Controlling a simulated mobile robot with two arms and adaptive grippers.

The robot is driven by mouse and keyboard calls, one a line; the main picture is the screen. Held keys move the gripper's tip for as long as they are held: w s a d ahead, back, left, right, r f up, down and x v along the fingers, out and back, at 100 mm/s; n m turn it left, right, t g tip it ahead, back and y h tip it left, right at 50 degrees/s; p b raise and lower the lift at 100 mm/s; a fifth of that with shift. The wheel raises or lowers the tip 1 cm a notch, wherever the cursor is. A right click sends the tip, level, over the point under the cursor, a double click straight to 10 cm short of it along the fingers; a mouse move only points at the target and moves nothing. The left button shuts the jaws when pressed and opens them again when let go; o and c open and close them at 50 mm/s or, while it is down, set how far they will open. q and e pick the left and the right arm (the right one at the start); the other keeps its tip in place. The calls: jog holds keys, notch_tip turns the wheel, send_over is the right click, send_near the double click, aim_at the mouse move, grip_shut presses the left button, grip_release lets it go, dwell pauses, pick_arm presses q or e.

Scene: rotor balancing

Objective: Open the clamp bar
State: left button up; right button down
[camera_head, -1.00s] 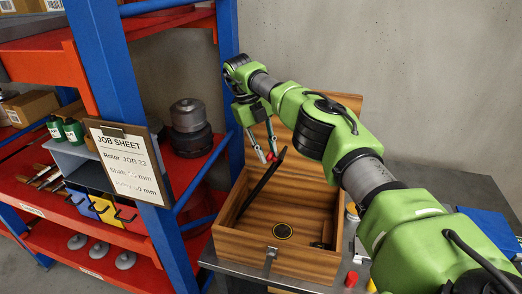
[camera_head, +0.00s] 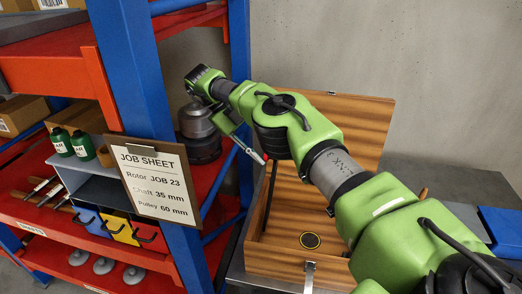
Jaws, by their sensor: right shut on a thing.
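The clamp bar (camera_head: 270,196) is a thin dark bar inside an open wooden box (camera_head: 280,262). It stands steeply, rising from the left part of the box. My right gripper (camera_head: 262,157) reaches over from the right, with its fingers slanting down to the right. Its red-marked fingertips are shut on the upper end of the bar. My right arm hides part of the box's inside and lid. My left gripper is not in view.
The box lid (camera_head: 365,120) stands open against the wall side. A blue and red rack with a job sheet (camera_head: 155,182) stands close on the left. A blue object (camera_head: 503,228) lies on the table at right.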

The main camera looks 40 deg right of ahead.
jog(key=shift+s+a+f, duration=0.15)
jog(key=shift+a+f, duration=0.25)
jog(key=shift+f, duration=0.4)
jog(key=c, duration=1.8)
grip_release()
jog(key=shift+w, duration=0.2)
jog(key=shift+s+d+r, duration=0.1)
jog(key=shift+d+r, duration=0.05)
jog(key=shift+d, duration=0.1)
